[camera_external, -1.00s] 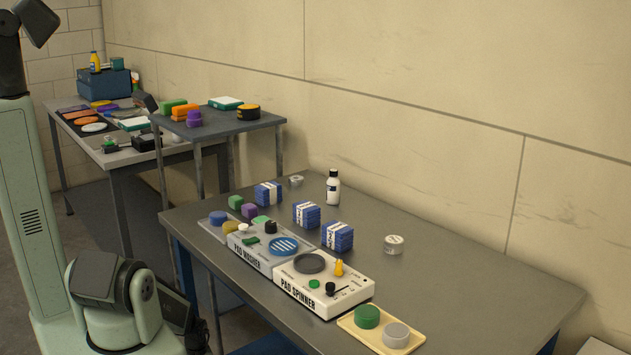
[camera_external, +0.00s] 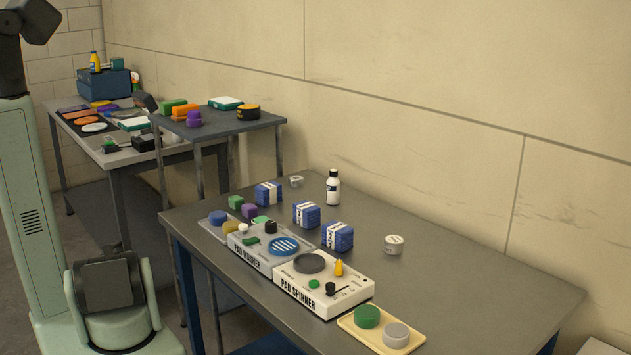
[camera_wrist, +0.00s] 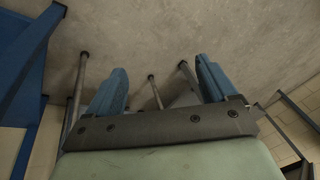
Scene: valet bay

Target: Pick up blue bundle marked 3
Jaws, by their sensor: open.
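Three blue bundles with white bands stand apart on the near grey table: a back left one (camera_external: 269,193), a middle one (camera_external: 306,214) and a front right one (camera_external: 337,235). The marks on their bands are too small to read, so I cannot tell which is marked 3. My gripper (camera_wrist: 160,88) shows in the wrist view with its two blue fingers wide apart and nothing between them. It faces the concrete floor and table legs, away from the bundles. In the external view the gripper is not visible.
The pad washer (camera_external: 262,248) and pad spinner (camera_external: 322,284) stand in front of the bundles. A white bottle (camera_external: 333,187) stands behind them, and a round tin (camera_external: 393,245) is to the right. A yellow tray (camera_external: 350,325) holds two round pads. The table's right part is clear.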

